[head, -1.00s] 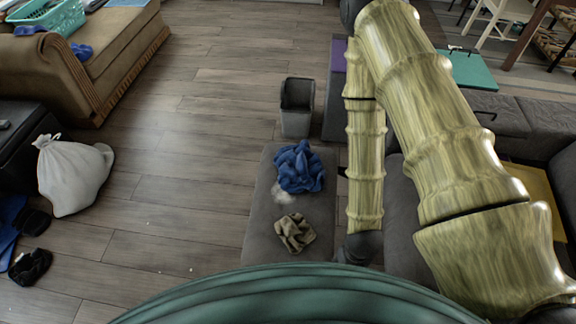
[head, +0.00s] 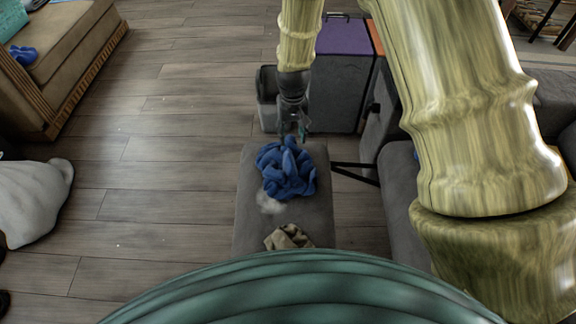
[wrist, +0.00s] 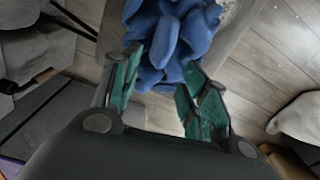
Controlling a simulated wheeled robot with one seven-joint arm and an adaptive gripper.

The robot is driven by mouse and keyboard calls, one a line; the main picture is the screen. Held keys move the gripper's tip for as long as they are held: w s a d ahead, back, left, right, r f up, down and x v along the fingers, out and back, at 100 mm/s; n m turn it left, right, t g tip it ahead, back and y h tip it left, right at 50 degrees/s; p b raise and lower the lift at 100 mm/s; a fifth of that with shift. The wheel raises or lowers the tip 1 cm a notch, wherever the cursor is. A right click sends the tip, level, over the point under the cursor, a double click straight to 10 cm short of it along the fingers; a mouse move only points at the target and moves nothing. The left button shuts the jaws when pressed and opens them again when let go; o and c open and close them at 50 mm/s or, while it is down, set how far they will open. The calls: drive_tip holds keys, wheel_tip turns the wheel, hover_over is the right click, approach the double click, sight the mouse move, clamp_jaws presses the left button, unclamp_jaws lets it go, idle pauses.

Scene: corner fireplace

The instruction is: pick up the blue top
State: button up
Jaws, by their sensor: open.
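The blue top (head: 287,170) lies crumpled on a grey padded bench (head: 322,222). It also shows in the wrist view (wrist: 172,40), ahead of and partly between the fingers. My gripper (head: 293,135) is at the far edge of the top in the head view. In the wrist view my gripper (wrist: 158,90) has its two green fingers spread apart, with nothing clamped between them. Whether the fingertips touch the cloth I cannot tell.
An olive-brown cloth (head: 288,237) lies on the bench's near end, beside a whitish patch (head: 268,203). A grey bin (head: 267,97) and a purple-topped box (head: 343,37) stand behind the bench. A white sack (head: 32,200) is on the floor at left. Wooden floor lies open between.

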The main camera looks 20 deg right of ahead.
sight(289, 154)
drive_tip(key=f, duration=1)
drive_tip(key=shift+a+f+b, duration=0.25)
drive_tip(key=shift+a+b, duration=0.05)
drive_tip(key=shift+a, duration=0.1)
drive_tip(key=shift+c, duration=0.2)
clamp_jaws()
